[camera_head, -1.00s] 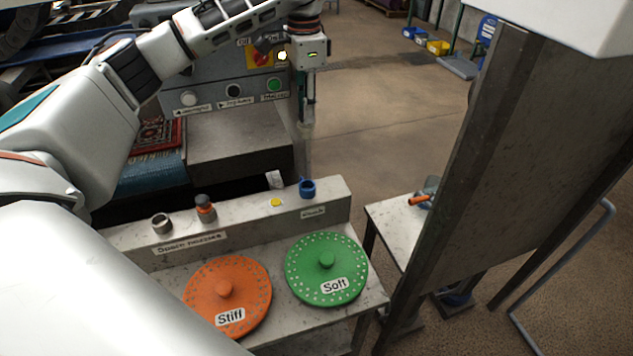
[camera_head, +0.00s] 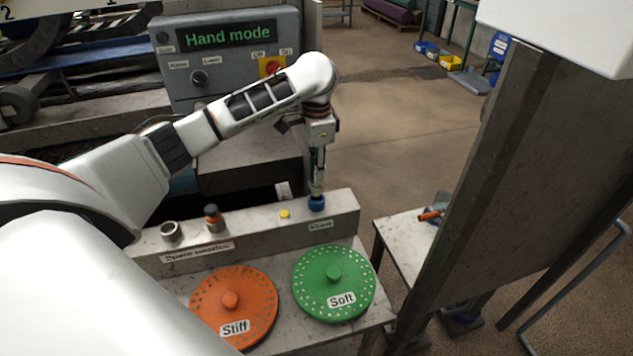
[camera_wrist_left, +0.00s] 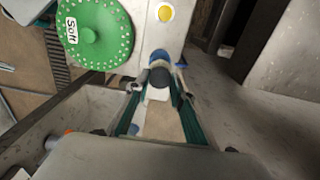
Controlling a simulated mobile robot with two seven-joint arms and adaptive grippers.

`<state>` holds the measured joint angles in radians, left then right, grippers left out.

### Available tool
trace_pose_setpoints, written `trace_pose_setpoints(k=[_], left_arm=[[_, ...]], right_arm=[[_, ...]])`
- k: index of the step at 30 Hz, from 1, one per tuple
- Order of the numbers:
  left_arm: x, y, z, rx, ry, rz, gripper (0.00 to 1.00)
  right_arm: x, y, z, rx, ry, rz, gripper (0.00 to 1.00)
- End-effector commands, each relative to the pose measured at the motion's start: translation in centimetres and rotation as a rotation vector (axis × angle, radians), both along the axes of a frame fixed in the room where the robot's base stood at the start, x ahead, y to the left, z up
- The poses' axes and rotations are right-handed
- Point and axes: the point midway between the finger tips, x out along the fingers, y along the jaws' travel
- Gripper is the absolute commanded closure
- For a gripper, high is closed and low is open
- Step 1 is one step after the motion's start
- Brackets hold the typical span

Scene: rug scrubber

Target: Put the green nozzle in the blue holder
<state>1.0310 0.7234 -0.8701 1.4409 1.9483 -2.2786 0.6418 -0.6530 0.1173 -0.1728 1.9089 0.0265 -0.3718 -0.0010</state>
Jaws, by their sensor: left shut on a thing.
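The blue holder (camera_head: 317,204) sits on the raised ledge at the right end, above a small label. My left gripper (camera_head: 317,188) points straight down at it, with the fingertips right at the holder's top. In the left wrist view, the gripper (camera_wrist_left: 158,88) is shut on a small dark grey piece (camera_wrist_left: 160,76), which I take for the nozzle; no clear green shows on it. The blue holder (camera_wrist_left: 160,58) lies just beyond the fingertips. I cannot tell how deep the piece sits in it. My right gripper is not in view.
On the ledge (camera_head: 345,222) stand a grey empty cup (camera_head: 171,232), an orange-banded nozzle (camera_head: 213,216) and a yellow button (camera_head: 285,214). In front lie an orange "Stiff" disc (camera_head: 250,290) and a green "Soft" disc (camera_head: 350,297). A control panel (camera_head: 225,75) reads "Hand mode".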

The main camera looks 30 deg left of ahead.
Motion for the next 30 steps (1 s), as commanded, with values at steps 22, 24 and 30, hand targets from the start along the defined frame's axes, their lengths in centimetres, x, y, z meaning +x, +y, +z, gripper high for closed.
trace_pose_setpoints(k=[22, 24, 30], left_arm=[[0.0, 0.0, -4.3, -0.001, 0.001, 0.000, 0.75], [0.0, 0.0, -4.2, -0.001, 0.001, 0.000, 0.60], [0.0, 0.0, -4.2, 0.001, 0.001, 0.000, 0.60]], right_arm=[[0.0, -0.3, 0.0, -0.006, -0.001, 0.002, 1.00], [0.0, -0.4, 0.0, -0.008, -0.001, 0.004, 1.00], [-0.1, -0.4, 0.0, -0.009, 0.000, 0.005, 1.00]])
